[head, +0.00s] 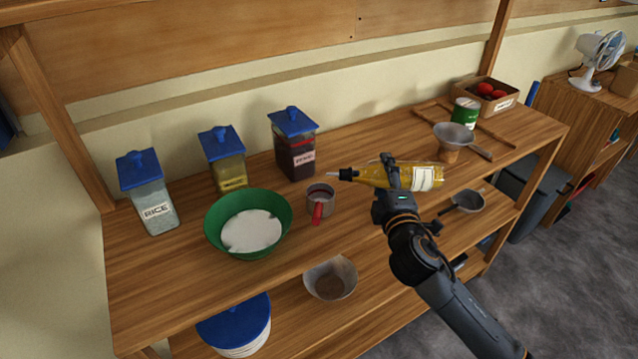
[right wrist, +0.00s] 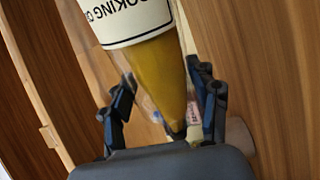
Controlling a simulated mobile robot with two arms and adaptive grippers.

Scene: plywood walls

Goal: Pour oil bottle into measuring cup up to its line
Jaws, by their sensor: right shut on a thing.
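The oil bottle (head: 424,177), with yellow oil and a white label, lies nearly level in the air in the head view, its dark neck and thin spout pointing left. My right gripper (head: 391,174) is shut around its body. The bottle (right wrist: 160,70) also shows between the fingers of my right gripper (right wrist: 163,100) in the right wrist view, its label partly readable. The measuring cup (head: 320,194), grey with a red handle, stands upright on the table just below the spout tip. No oil stream is visible, and I cannot make out the line or level. My left gripper is not in view.
A green bowl of white powder (head: 278,207) stands left of the cup. Lidded jars of rice (head: 152,209), yellow (head: 229,172) and dark contents (head: 297,160) stand behind. A funnel (head: 453,133), green can (head: 465,112) and box (head: 500,103) are at right. The table front (head: 285,260) is clear.

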